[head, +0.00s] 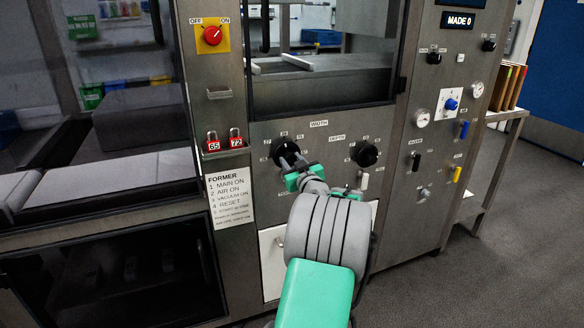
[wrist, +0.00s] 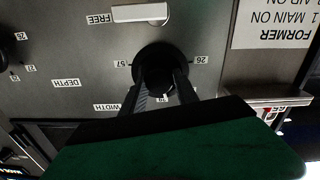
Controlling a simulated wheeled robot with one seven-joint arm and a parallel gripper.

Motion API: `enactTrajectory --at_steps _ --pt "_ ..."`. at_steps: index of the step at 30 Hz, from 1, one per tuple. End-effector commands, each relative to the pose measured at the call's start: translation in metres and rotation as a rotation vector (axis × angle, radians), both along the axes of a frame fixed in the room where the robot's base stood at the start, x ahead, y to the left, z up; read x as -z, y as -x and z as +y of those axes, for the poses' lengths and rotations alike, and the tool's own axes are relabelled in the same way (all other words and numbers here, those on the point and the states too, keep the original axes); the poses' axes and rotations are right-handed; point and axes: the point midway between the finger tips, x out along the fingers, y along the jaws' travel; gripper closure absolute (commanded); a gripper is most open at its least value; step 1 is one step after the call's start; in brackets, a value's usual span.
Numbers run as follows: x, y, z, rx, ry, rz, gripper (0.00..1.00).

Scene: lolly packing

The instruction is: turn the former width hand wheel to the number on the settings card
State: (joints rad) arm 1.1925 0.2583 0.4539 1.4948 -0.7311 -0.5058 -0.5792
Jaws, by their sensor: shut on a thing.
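The former width hand wheel (head: 283,146) is a round black knob on the steel panel, below the WIDTH label. It also shows upside down in the wrist view (wrist: 160,54), with number tags around it; 57 and 26 seem to be at its sides. My gripper (head: 296,162) is shut on the wheel from the front, with one dark finger on each side in the wrist view (wrist: 161,88). The gripper hides part of the wheel and some tags. The wheel's exact setting is not readable. I see no card that I can tell is the settings card.
The black depth wheel (head: 366,153) is close on the right. A white FREE plate (wrist: 139,12) is near the wheel. Open floor (head: 510,250) lies at right.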

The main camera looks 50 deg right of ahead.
Motion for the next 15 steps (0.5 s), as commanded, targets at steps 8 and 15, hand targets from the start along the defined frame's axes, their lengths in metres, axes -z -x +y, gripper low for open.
enactTrajectory --at_steps 8,15 --pt "0.0115 0.0008 -0.0003 0.003 0.189 0.106 1.00" --pt "0.0105 0.0005 0.0000 0.003 0.362 0.210 1.00"
